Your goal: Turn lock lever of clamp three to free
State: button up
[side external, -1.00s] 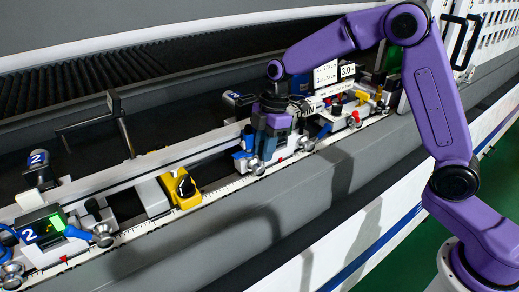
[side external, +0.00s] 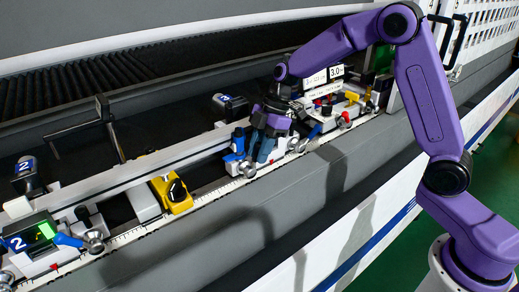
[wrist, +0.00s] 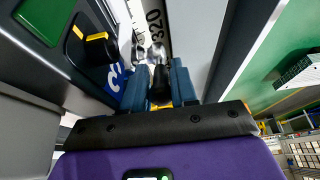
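My gripper (side external: 265,152) is down at the clamp rail, beside a clamp with a blue lever (side external: 238,142) and a silver knob (side external: 248,169). It hides part of the clamps behind it. In the wrist view my gripper (wrist: 159,88) has its two blue-grey fingers apart, with a dark part and a silver knob (wrist: 157,54) showing in the gap. I cannot tell whether the fingers touch the dark part. A blue label (wrist: 112,76), only partly readable, lies left of the fingers. The clamp number at my gripper is not clearly readable.
A clamp marked 2 (side external: 17,243) with a blue lever (side external: 68,240) is at the lower left. A yellow block with a black knob (side external: 176,191) sits on the rail between. More clamps with red and yellow parts (side external: 352,97) stand right of my gripper. The ruler (side external: 215,191) edges the rail.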

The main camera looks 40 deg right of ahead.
notch_tip(320, 180, up, 3)
jog(key=shift+f, duration=0.1)
jog(key=s+d+r, duration=0.3)
jog(key=s+r, duration=0.7)
jog(key=s, duration=0.3)
jog(key=shift+s+d, duration=0.3)
jog(key=shift+r, duration=0.1)
